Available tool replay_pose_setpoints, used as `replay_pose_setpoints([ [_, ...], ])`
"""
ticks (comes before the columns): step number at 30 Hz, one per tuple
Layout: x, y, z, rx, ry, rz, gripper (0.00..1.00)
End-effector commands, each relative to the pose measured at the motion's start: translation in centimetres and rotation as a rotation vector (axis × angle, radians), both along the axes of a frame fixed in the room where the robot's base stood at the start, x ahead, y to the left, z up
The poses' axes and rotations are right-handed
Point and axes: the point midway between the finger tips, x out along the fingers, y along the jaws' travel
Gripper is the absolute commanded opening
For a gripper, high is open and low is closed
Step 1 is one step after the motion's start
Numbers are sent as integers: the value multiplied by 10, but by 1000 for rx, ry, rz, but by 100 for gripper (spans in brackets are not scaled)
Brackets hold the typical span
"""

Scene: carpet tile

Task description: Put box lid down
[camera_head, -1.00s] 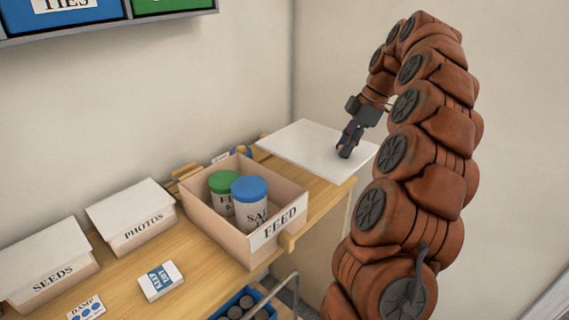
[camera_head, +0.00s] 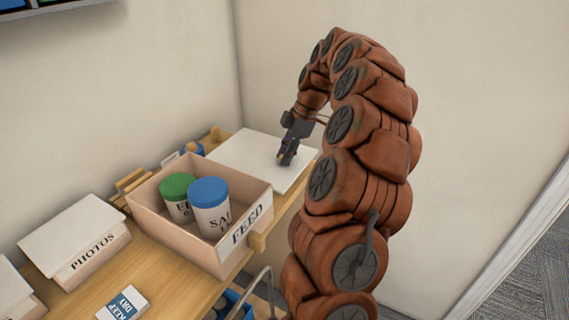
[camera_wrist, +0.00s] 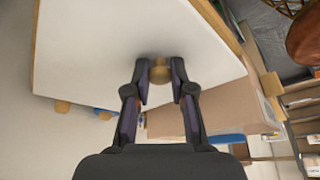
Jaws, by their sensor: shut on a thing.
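The box lid (camera_head: 240,150) is a flat white panel with a small wooden knob (camera_wrist: 160,73). It lies roughly level at the far right end of the wooden shelf, beside the open FEED box (camera_head: 246,236). My gripper (camera_head: 287,158) points down over the lid. In the wrist view its two fingertips (camera_wrist: 160,75) are shut on the knob. The lid fills the upper middle of that view. I cannot tell whether its underside touches the shelf. The FEED box holds a green-lidded jar (camera_head: 177,198) and a blue-lidded jar (camera_head: 209,207).
A lidded PHOTOS box (camera_head: 85,250) and a small KEEP DRY box (camera_head: 123,303) stand on the shelf (camera_head: 165,270) to the left. Wooden blocks (camera_head: 130,180) and blue items lie behind the FEED box. Walls close off the back and right. Grey carpet (camera_head: 525,275) shows at lower right.

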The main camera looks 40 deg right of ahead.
Motion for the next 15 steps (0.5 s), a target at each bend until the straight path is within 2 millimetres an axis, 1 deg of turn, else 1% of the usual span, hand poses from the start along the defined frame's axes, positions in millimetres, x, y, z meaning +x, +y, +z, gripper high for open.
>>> replay_pose_setpoints([
  [5,0,0,-11,1,0,0,0],
  [11,0,1,-34,1,-1,1,0],
  [15,0,1,-37,0,-2,1,0],
])
